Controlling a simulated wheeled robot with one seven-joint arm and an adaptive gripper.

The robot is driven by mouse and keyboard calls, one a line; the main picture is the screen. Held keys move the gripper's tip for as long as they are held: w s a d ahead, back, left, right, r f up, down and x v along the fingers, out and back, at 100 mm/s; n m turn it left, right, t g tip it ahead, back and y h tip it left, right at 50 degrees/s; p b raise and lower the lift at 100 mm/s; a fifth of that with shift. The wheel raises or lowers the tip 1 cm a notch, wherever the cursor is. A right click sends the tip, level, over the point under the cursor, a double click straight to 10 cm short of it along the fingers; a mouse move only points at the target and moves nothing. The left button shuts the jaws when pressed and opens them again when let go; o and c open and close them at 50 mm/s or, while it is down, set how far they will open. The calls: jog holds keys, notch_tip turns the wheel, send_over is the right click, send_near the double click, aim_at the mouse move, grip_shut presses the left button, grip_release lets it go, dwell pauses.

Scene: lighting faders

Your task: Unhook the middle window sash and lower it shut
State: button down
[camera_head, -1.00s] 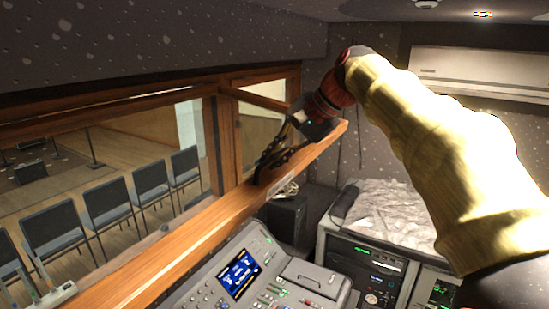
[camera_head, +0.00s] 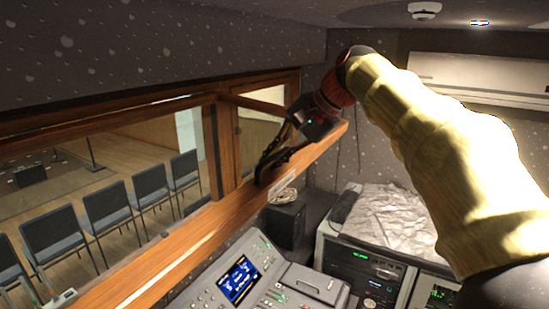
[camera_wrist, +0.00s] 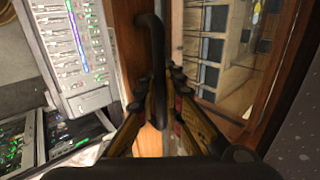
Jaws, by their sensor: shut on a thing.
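The wooden window sash (camera_head: 215,213) stands tilted inward, its thick rail running from lower left to upper right in the head view. A black curved handle (camera_wrist: 152,40) is fixed to this rail and also shows in the head view (camera_head: 261,178). My gripper (camera_wrist: 166,84) is shut on the handle, with a finger on each side of it. In the head view my gripper (camera_head: 277,150) reaches down to the rail from the upper right. The fingers partly cover the handle. I cannot make out the hook.
A mixing console (camera_head: 235,280) with a lit screen lies below the rail. Rack equipment (camera_head: 360,268) and a crumpled cover (camera_head: 390,215) stand to the right. A dark speaker (camera_head: 286,224) is behind the console. Several chairs (camera_head: 105,207) stand beyond the window.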

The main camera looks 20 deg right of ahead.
jog(key=shift+r, duration=0.1)
notch_tip(320, 180, up, 3)
jog(key=p, duration=0.2)
jog(key=shift+p, duration=0.35)
jog(key=shift+a+f+b, duration=0.1)
jog(key=shift+f+b, duration=1.8)
jog(key=shift+f, duration=0.95)
jog(key=shift+w+a+f+b, duration=0.15)
jog(key=shift+f+b, duration=0.85)
jog(key=shift+f, duration=0.55)
jog(key=shift+w+a+f+b, duration=0.15)
jog(key=shift+f+b, duration=0.8)
jog(key=shift+f, duration=0.55)
jog(key=w+a+f+b, duration=0.2)
jog(key=f+b, duration=0.2)
jog(key=f, duration=0.5)
jog(key=w+a+f+b, duration=0.2)
jog(key=f+b, duration=0.3)
jog(key=f, duration=0.3)
jog(key=w+a+f+b, duration=0.3)
jog(key=f+b, duration=0.1)
jog(key=f, duration=0.5)
jog(key=shift+f+b, duration=0.3)
